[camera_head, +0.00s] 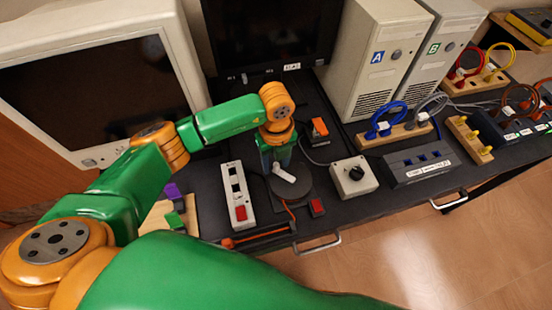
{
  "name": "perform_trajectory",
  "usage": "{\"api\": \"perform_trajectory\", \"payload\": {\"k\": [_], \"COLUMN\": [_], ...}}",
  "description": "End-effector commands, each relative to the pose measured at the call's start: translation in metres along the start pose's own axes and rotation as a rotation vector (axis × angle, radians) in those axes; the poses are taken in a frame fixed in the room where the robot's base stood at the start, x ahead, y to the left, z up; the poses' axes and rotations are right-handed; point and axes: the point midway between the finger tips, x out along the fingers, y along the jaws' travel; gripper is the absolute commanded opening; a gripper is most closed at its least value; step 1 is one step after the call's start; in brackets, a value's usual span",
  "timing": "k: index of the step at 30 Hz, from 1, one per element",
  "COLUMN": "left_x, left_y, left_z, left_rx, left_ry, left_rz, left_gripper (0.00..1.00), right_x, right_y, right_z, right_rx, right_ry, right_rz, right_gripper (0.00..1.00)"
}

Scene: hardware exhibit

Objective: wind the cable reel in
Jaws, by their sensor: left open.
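The cable reel (302,193) is a flat dark disc on the desk near its front edge. A white crank handle (284,174) shows on its top. An orange cable (289,211) comes off the reel's front side, and an orange line runs left to an orange end (228,243) at the desk's front edge. My left gripper (276,163) points down over the far left part of the reel, close to the crank handle. It is open; whether it touches the handle I cannot tell. It hides part of the reel. My right gripper is out of view.
A power strip (238,190) with a red switch lies left of the reel. A grey box with a black knob (353,178) stands right, with a small red block (317,207) nearer. Monitors and two computer towers (377,55) stand behind. Drawer handles (318,244) stick out in front.

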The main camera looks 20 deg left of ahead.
Motion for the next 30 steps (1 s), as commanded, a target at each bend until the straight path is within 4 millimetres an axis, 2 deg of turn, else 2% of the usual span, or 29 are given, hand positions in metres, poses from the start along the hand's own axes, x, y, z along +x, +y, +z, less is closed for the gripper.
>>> {"api": "perform_trajectory", "payload": {"k": [2,3,8,9,30], "left_x": [0.0,-0.0001,-0.0003,-0.0004,0.0], "left_y": [-0.0001,-0.0002,-0.0002,-0.0002,-0.0022], "left_z": [-0.0001,-0.0001,-0.0001,-0.0001,0.0014], "left_rx": [0.0,0.0,0.0,0.0,0.036], "left_ry": [0.0,0.0,0.0,0.0,-0.001], "left_rz": [0.0,0.0,-0.001,-0.001,-0.003], "left_gripper": [0.52,0.47,0.04,0.0,0.0], "right_x": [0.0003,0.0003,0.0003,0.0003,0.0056], "right_y": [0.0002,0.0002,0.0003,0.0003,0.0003], "right_z": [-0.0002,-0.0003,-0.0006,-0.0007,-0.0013], "right_rx": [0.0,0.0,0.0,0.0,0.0], "right_ry": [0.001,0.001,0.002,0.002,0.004], "right_rz": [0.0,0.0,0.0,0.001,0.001], "right_gripper": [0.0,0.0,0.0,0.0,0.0]}}
